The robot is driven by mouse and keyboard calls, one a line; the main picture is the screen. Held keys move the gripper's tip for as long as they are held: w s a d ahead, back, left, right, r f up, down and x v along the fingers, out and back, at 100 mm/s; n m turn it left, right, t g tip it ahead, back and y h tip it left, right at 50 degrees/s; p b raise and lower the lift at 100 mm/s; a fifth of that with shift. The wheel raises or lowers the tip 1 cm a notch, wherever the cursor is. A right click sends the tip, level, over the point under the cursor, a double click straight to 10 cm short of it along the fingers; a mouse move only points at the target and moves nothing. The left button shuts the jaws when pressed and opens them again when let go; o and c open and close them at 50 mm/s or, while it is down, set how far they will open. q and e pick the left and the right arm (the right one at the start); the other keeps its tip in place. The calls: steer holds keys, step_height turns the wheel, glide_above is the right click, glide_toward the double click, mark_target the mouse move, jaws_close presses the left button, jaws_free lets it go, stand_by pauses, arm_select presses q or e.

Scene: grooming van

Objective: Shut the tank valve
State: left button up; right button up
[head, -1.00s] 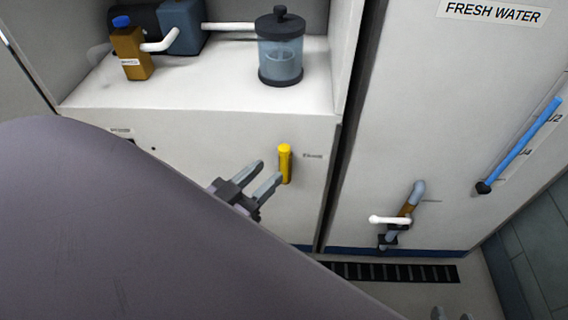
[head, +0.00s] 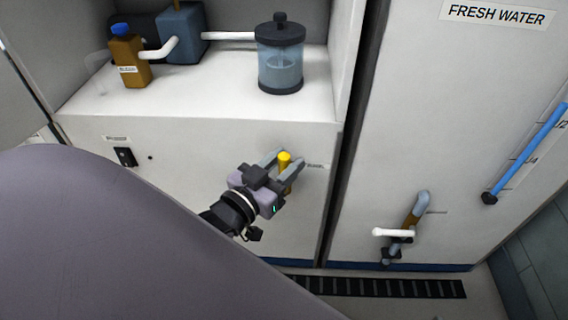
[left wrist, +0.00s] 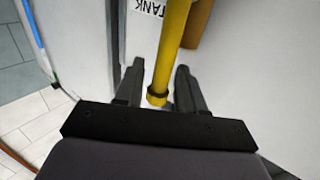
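The yellow valve handle (head: 284,159) is on the white cabinet front below the counter, beside a small label. In the left wrist view the yellow handle (left wrist: 171,50) runs down between my fingers, near a label reading TANK. My left gripper (head: 286,160) is open, with one finger on each side of the handle. In the left wrist view a gap shows between the handle and each finger of the left gripper (left wrist: 160,85), so it is around the handle but not closed on it. My right gripper cannot be made out.
A clear canister (head: 281,60) and a brown bottle with a blue cap (head: 129,58) stand on the counter above. To the right, the fresh water panel carries a tap with a white lever (head: 393,232) and a blue level tube (head: 527,150). A dark floor grate (head: 390,288) lies below.

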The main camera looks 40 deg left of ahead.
arm_select(q)
jaws_close()
